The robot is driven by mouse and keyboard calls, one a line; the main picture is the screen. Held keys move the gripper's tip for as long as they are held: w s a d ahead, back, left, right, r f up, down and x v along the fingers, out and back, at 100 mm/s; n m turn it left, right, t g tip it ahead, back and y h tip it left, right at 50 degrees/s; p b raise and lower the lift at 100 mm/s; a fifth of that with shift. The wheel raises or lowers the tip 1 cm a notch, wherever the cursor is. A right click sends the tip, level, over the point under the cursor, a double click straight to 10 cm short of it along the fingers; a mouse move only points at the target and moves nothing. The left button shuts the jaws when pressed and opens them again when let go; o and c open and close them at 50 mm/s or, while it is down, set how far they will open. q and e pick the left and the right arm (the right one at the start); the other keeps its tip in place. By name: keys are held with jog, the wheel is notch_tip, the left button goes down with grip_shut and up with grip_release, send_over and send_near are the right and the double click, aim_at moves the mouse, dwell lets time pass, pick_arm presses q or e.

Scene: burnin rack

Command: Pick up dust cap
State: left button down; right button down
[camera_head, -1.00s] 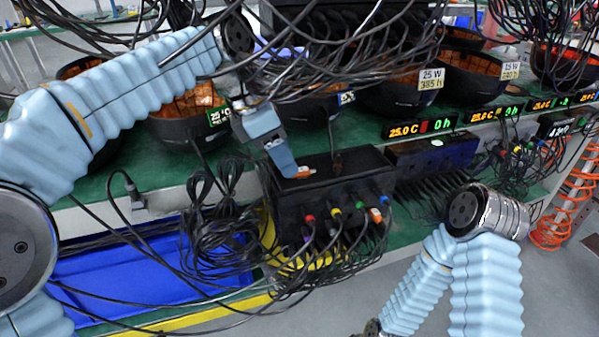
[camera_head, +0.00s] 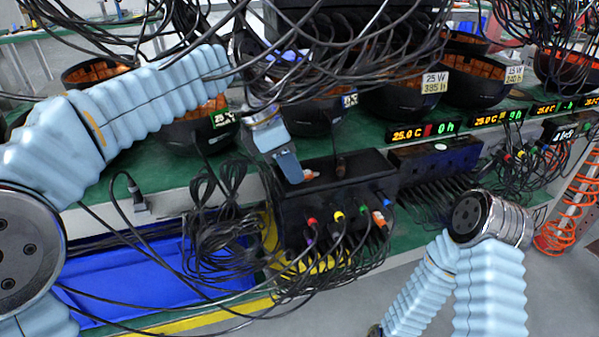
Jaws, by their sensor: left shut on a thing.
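My left gripper (camera_head: 299,178) reaches down from the upper left to the top of a black box (camera_head: 352,168). Its fingers are shut on a small orange-red dust cap (camera_head: 311,175), which shows at the fingertips, at the box's top surface. The cap is partly hidden by the fingers, and I cannot tell whether it touches the box. My right arm shows at the lower right, but its gripper is not in view.
Coloured plugs (camera_head: 338,216) line the box's front, with black cables hanging below. A blue tray (camera_head: 118,289) lies at lower left. Black bowls (camera_head: 398,88) stand behind on the green shelf. Loose cables hang across the top around my left arm. An orange coiled hose (camera_head: 565,220) hangs at right.

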pick_arm(q)
jog(key=shift+r, duration=0.55)
jog(key=shift+s+d+r, duration=0.1)
jog(key=shift+s+r, duration=0.1)
jog(key=shift+r, duration=0.4)
jog(key=shift+s+d+r, duration=0.1)
jog(key=shift+s+r, duration=0.1)
jog(key=shift+r, duration=0.4)
jog(key=s+d+b, duration=0.1)
jog(key=s+d, duration=0.1)
jog(key=s, duration=0.6)
jog(key=s+d+b, duration=0.1)
jog(key=s+d, duration=0.2)
jog(key=s, duration=0.5)
jog(key=shift+s, duration=0.2)
jog(key=c, duration=1.8)
grip_release()
jog(key=shift+d, duration=0.1)
grip_shut()
